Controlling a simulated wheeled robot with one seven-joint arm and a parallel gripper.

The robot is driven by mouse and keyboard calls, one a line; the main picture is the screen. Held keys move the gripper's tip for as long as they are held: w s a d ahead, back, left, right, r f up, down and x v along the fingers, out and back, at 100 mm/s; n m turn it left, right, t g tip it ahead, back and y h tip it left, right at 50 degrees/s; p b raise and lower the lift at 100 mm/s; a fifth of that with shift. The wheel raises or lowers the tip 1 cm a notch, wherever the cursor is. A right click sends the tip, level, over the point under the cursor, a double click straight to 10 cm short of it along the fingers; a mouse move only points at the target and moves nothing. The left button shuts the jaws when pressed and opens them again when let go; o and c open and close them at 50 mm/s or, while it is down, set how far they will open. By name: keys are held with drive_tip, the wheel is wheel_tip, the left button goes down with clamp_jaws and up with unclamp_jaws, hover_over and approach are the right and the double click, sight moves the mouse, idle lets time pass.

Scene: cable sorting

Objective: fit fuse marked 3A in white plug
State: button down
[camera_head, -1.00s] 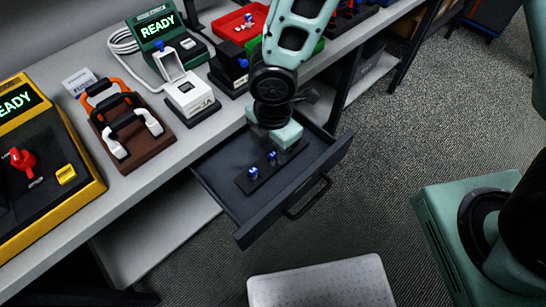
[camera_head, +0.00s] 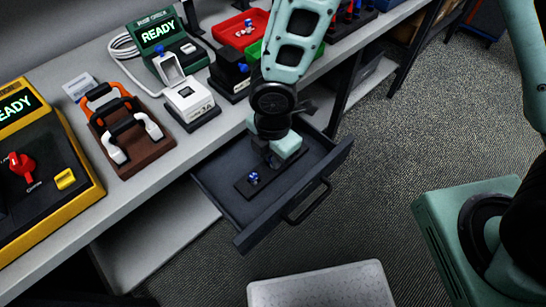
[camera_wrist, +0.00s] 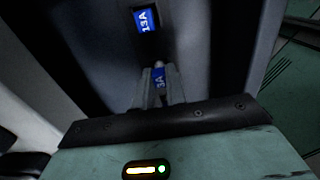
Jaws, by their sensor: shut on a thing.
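My gripper (camera_head: 270,158) is down in the open drawer, over the dark fuse holder (camera_head: 242,187). In the wrist view my gripper (camera_wrist: 160,84) is shut on the blue-labelled fuse marked 3A (camera_wrist: 159,78). I cannot tell whether this fuse is still seated in the holder. Another blue fuse (camera_head: 253,177), marked 13A in the wrist view (camera_wrist: 146,20), stands in the holder beside it. The white plug (camera_head: 189,96) sits on a black base on the bench, marked 3A on its front. Its cover stands raised behind it.
The drawer (camera_head: 219,203) sticks out from the bench, its walls around my gripper. A green READY tester (camera_head: 158,33), a black block (camera_head: 229,72), a red tray (camera_head: 236,22) and a rack of orange- and white-handled tools (camera_head: 130,130) stand on the bench.

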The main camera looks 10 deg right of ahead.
wheel_tip(320, 180, up, 12)
drive_tip(key=p, duration=0.4)
drive_tip(key=shift+r+p, duration=0.25)
drive_tip(key=shift+p, duration=0.1)
